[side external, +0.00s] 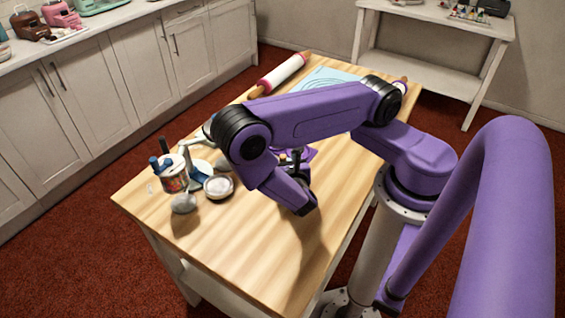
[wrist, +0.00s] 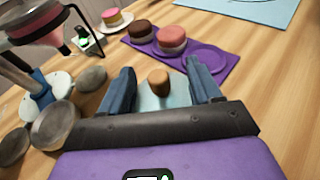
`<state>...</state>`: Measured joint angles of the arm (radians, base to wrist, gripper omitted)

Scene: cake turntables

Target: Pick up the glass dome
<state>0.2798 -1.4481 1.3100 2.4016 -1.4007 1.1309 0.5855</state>
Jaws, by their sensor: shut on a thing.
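The glass dome (wrist: 152,101) shows in the wrist view as a pale, bluish see-through shape with a brown wooden knob (wrist: 158,82) on top. It sits between the two dark blue fingers of my gripper (wrist: 161,88), which are shut on it. The fingers stand well apart, one on each side of the dome. The dome's lower part is hidden by my gripper body, so I cannot tell whether it touches the table. In the side view my arm hides most of the gripper and the dome.
A purple mat (wrist: 213,58) with a brown cake (wrist: 141,31) and a pink cake (wrist: 171,39) lies just beyond the gripper. A pink-and-yellow cake (wrist: 117,18) stands farther back. Grey round pieces (wrist: 58,122) crowd the left. A rolling pin (side external: 283,72) lies at the table's far end.

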